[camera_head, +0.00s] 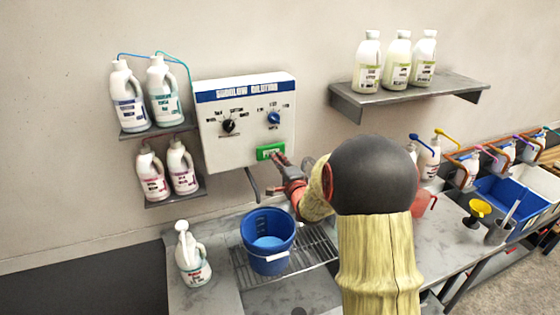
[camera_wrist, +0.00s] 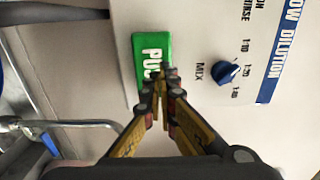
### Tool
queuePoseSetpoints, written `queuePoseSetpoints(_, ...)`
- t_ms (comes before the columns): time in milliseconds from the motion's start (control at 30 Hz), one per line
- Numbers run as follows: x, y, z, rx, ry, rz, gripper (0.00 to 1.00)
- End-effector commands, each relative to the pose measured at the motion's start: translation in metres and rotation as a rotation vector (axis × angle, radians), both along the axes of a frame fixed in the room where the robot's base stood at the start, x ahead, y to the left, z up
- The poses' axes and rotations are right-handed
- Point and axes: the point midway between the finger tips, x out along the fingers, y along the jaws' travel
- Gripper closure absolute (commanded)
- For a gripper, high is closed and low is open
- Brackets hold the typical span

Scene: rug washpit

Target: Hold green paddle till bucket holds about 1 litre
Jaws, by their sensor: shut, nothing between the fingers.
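The green paddle (camera_head: 271,151) is on the lower right front of the white dilution box (camera_head: 245,155). In the wrist view the paddle (camera_wrist: 152,65) shows part of its lettering. My gripper (camera_head: 283,160) is shut and empty, its fingertips at the paddle's edge; in the wrist view the tips (camera_wrist: 167,72) overlap the paddle. Whether they press it, I cannot tell. The blue bucket (camera_head: 268,242) stands upright on the metal grate below the box. A lighter blue surface shows inside it, and marks run up its inner wall; the level cannot be read.
A black knob (camera_head: 229,126) and a blue knob (camera_head: 274,118) sit above the paddle. A white spray bottle (camera_head: 192,256) stands left of the bucket. Shelves with white bottles flank the box. A blue bin (camera_head: 515,201) and a yellow funnel (camera_head: 480,209) are at right.

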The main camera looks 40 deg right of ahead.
Motion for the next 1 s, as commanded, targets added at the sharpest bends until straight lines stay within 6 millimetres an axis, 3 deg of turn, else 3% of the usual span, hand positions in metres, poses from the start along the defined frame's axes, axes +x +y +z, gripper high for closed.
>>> queuePoseSetpoints(600,-0.086,0.02,-0.002,0.001,0.002,-0.003,1.0)
queuePoseSetpoints(1000,-0.095,0.023,-0.002,0.002,0.003,-0.002,1.0)
